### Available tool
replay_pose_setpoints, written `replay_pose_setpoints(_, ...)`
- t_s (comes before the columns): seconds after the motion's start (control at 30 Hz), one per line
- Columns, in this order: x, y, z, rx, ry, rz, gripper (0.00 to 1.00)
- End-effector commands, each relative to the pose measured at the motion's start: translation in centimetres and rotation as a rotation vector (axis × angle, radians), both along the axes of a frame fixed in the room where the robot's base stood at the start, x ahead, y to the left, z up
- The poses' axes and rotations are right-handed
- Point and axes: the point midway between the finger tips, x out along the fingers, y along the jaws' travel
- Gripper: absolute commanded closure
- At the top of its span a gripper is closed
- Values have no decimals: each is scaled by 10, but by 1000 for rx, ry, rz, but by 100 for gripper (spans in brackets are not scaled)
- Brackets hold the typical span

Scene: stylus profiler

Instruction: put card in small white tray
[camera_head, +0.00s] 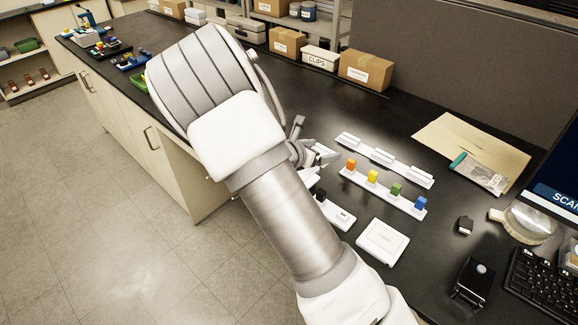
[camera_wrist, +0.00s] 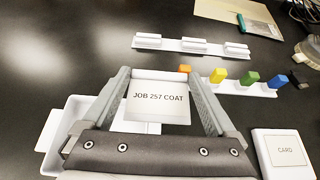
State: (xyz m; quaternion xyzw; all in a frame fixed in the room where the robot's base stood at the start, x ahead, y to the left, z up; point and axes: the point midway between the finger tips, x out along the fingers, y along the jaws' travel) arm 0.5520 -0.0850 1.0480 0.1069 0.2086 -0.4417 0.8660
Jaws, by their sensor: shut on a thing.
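A white card printed "JOB 257 COAT" (camera_wrist: 158,98) is between the two grey fingers of my gripper (camera_wrist: 160,85) in the wrist view. The gripper is shut on it, and the card faces the wrist camera. In the head view my gripper (camera_head: 312,155) is partly hidden behind my arm. A small white tray (camera_head: 383,242) with a low rim lies to its lower right on the black bench. It also shows at the right of the wrist view (camera_wrist: 262,158), with "CARD" on its floor. The card is apart from this tray, to its left.
Another white tray (camera_wrist: 60,150) lies below and left of the gripper, partly hidden by it. A white rack (camera_head: 385,195) holds orange, yellow, green and blue blocks. A white slotted strip (camera_head: 385,160) lies behind it. A keyboard (camera_head: 545,285) and a magnifier stand right.

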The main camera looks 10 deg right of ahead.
Motion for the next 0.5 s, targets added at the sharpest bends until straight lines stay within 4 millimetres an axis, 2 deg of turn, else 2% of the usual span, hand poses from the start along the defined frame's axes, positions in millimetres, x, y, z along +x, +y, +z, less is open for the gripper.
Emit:
replay_pose_setpoints(0.3,36,59,-41,0,2,3,59)
replay_pose_setpoints(0.5,48,78,-55,-1,1,1,59)
